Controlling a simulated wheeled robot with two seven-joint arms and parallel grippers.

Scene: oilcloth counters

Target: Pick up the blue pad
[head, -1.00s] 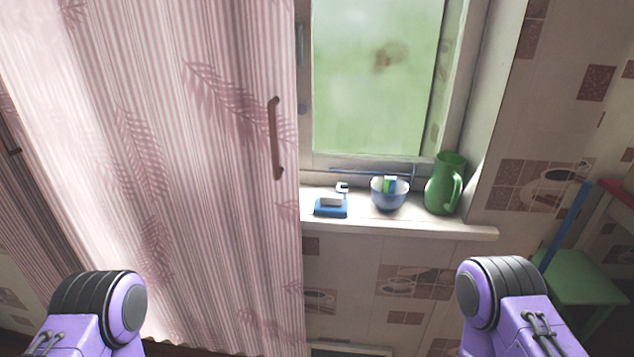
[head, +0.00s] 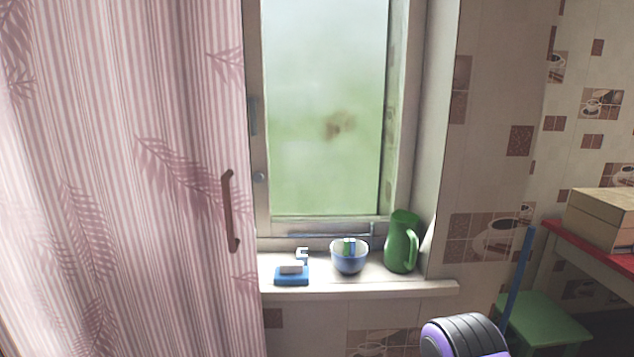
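A blue pad (head: 292,279) lies on the windowsill in the head view, left of a blue bowl (head: 349,258). The bowl holds green, white and blue items too small to make out. Only a purple and black part of my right arm shows at the bottom right. Neither of my grippers is in view.
A green jug (head: 402,241) stands right of the bowl on the windowsill (head: 380,288). A striped pink curtain (head: 130,180) fills the left. A green stool (head: 540,322), a blue stick (head: 519,275) and a cardboard box (head: 603,216) on a red-topped table are at right.

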